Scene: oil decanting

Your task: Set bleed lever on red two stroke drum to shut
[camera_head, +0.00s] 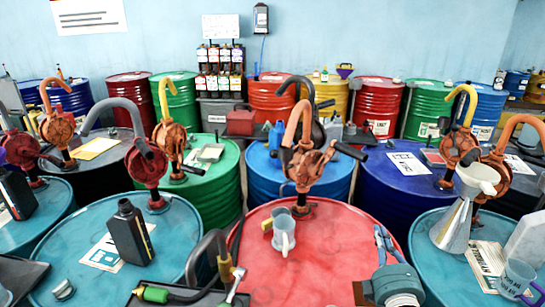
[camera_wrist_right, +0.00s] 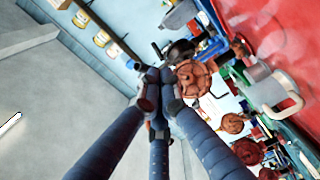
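A red drum (camera_head: 330,265) stands at the front centre in the head view; its red top also shows in the right wrist view (camera_wrist_right: 228,18). An orange-brown pump (camera_head: 305,165) with a curved spout and a dark handle rises from its far side. I cannot make out a bleed lever clearly, or which position it is in. My right gripper (camera_head: 380,236) is over the drum's right part, apart from the pump. In the right wrist view its dark blue fingers (camera_wrist_right: 157,82) come together at the tips, with nothing seen between them. My left gripper is not in view.
A grey-blue jug (camera_head: 284,237) stands on the red drum, near the pump. A dark hose with brass fittings and a green handle (camera_head: 155,294) lies at the front left. Teal drums with a black bottle (camera_head: 130,232) and a metal funnel (camera_head: 455,225) flank it. More drums stand behind.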

